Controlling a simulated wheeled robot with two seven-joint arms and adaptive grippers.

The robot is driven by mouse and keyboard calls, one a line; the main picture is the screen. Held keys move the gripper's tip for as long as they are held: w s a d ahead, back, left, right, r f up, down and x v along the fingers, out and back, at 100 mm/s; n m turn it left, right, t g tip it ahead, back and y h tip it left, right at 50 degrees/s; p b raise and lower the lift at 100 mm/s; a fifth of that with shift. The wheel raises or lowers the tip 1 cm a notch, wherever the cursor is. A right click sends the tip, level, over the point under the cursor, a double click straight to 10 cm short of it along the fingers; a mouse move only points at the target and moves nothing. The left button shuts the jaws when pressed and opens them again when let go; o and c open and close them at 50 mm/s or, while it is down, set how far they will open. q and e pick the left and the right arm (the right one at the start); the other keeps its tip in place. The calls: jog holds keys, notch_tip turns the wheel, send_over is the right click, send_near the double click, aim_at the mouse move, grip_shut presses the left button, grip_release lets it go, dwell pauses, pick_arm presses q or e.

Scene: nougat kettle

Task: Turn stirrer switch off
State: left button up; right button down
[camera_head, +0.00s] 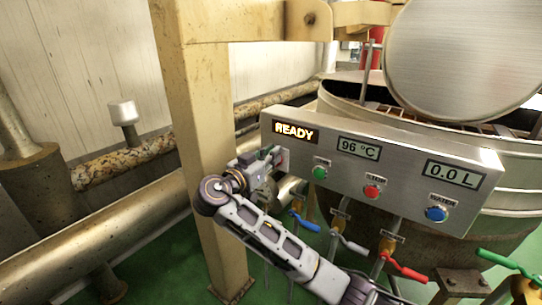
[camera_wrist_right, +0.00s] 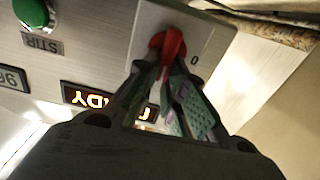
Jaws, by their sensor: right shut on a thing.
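The stirrer switch (camera_wrist_right: 172,45) is a red lever on a pale plate (camera_wrist_right: 208,40) with a "0" mark, seen upside down in the right wrist view. My right gripper (camera_wrist_right: 168,66) is shut on the red lever, its fingertips closed around it. In the head view my right gripper (camera_head: 275,157) is at the left end of the grey control panel (camera_head: 408,147), and it hides the lever there. I cannot tell the exact lever position from the mark. My left gripper is not in view.
The panel has a lit READY sign (camera_head: 295,132), a 96 °C display (camera_head: 358,148), a green button (camera_head: 320,173), a red button (camera_head: 371,191) and a blue button (camera_head: 436,214). A yellow post (camera_head: 205,150) stands close left of the gripper. Valves with coloured handles sit below; the kettle (camera_head: 345,95) is behind.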

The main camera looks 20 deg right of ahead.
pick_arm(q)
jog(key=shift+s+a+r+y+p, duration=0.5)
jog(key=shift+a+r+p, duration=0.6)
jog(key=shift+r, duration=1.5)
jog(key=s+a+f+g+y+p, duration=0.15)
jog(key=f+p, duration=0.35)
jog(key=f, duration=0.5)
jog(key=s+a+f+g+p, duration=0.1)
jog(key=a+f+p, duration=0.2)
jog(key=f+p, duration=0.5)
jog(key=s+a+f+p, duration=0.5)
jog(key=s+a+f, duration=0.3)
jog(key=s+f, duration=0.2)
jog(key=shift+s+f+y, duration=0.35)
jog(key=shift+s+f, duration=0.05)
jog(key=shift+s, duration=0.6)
pick_arm(e)
jog(key=shift+w+a+f+n, duration=0.3)
jog(key=shift+f+n, duration=0.15)
jog(key=shift+n, duration=2.55)
jog(key=shift+w+a+f+n, duration=0.25)
jog(key=shift+w+f+n, duration=0.15)
jog(key=shift+n, duration=2.6)
jog(key=shift+w+a+f+n, duration=0.25)
jog(key=shift+f+n, duration=0.2)
jog(key=shift+n, duration=2.55)
